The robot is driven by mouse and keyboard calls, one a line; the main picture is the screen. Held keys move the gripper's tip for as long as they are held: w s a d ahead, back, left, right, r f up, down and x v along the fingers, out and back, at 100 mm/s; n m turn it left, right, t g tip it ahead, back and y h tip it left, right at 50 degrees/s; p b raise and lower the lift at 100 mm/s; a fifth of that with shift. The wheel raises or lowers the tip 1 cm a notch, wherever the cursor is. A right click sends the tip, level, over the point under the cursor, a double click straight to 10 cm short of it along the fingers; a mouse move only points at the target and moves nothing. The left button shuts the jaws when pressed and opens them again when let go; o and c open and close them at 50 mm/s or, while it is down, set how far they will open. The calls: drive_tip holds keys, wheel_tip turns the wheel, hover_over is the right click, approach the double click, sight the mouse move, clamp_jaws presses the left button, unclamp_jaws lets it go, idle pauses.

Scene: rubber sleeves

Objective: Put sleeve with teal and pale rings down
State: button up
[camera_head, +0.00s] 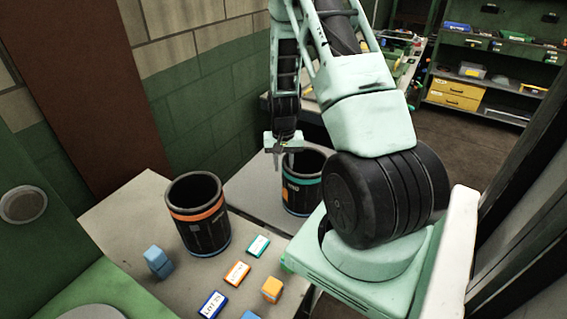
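The sleeve with teal and pale rings (302,196) is a black, open-topped cylinder. It has a teal ring below its rim, a pale ring near its base and an orange patch on its side. It looks upright, over or on the grey surface behind the near table; its base contact is unclear and my arm's base hides part of its right side. My gripper (283,162) points down at the sleeve's left rim. Its two fingers show a small gap between them; whether they press on the wall is too small to tell.
Another black sleeve with orange and blue rings (198,222) stands on the near table (125,218). Blue blocks (158,262), an orange block (271,289) and several small labelled boxes (237,273) lie around it. A brick wall is behind; shelves (490,85) stand far right.

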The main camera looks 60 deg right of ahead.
wheel_tip(320, 180, up, 12)
drive_tip(key=shift+f+b, duration=0.2)
drive_tip(key=shift+b, duration=0.85)
drive_tip(key=w+a+r+n+y, duration=0.1)
drive_tip(key=a+r+n, duration=0.25)
drive_tip(key=a, duration=1.05)
drive_tip(key=a+r+n, duration=0.3)
drive_tip(key=a+n, duration=0.2)
drive_tip(key=a, duration=0.9)
drive_tip(key=s+a+r+n, duration=0.2)
drive_tip(key=s+a+n, duration=0.7)
drive_tip(key=s+a, duration=0.7)
drive_tip(key=shift+s+n, duration=0.35)
drive_tip(key=shift+s, duration=0.05)
drive_tip(key=shift+f, duration=0.1)
